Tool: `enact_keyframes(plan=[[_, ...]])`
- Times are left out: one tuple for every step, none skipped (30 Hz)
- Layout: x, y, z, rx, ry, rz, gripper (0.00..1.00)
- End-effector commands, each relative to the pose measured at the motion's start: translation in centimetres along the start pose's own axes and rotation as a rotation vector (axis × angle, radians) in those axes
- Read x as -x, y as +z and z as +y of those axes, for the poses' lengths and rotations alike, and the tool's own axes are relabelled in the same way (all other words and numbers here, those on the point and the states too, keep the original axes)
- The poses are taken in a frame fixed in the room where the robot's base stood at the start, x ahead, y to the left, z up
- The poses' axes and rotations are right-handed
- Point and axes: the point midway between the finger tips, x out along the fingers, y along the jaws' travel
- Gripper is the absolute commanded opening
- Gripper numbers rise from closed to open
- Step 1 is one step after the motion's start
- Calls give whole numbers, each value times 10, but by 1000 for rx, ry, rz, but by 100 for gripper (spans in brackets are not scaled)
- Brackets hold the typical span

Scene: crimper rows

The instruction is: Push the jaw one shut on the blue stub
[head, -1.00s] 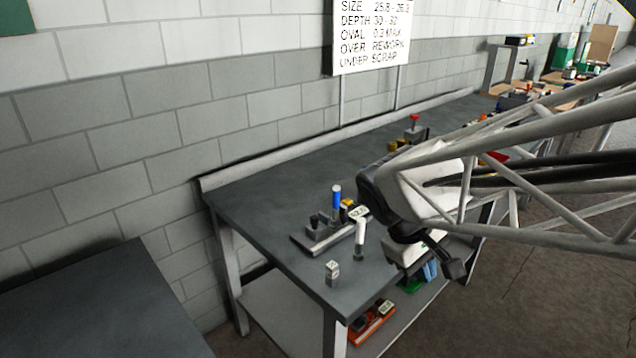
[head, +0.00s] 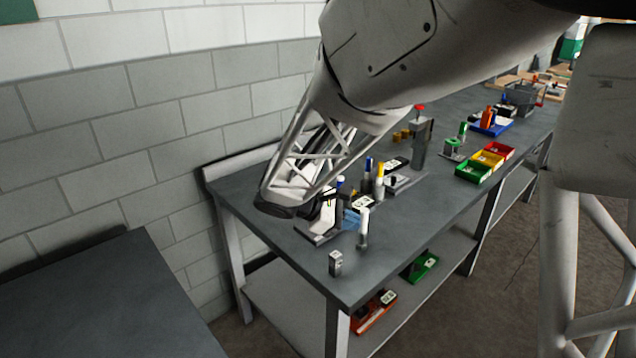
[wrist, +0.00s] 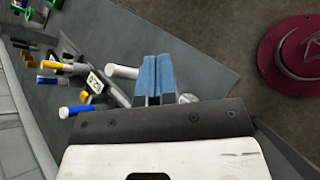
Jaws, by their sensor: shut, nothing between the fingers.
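The near fixture holding the blue stub (head: 340,182) has its grey base (head: 314,238) at the bench's near end. In the head view my arm and gripper cover most of this fixture, and its jaw cannot be made out. My gripper (head: 351,219) is low over the fixture's right side, with its blue fingers shut and empty. In the wrist view the shut fingers (wrist: 155,80) point away over the bench, and the blue stub (wrist: 76,111) lies to their left. I cannot tell whether the fingers touch the jaw.
A white-topped post (head: 364,226) stands close right of the fingers. A small grey block (head: 335,263) stands near the bench corner. Another fixture with a blue stub (head: 368,163) and a yellow stub (head: 380,172) stands behind. Colored bins (head: 487,160) stand farther right.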

Motion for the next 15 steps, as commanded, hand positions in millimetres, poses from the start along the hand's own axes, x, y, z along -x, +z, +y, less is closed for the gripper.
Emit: enact_keyframes(plan=[[5, -14, 5, 35, 28, -23, 0], [9, -20, 8, 55, 45, -37, 0], [13, -29, 12, 81, 67, -54, 0], [16, -36, 15, 99, 85, -68, 0], [20, -43, 18, 117, 101, -81, 0], [24, -52, 21, 142, 125, -100, 0], [28, -59, 24, 161, 142, -113, 0], [31, -66, 26, 178, 159, -127, 0], [37, -76, 29, 201, 183, -146, 0], [41, -84, 32, 218, 200, -159, 0], [44, -91, 33, 237, 218, -174, 0], [50, -101, 36, 259, 242, -193, 0], [54, -109, 37, 275, 260, -207, 0], [58, -117, 39, 292, 278, -221, 0], [63, -128, 40, 314, 301, -240, 0]])
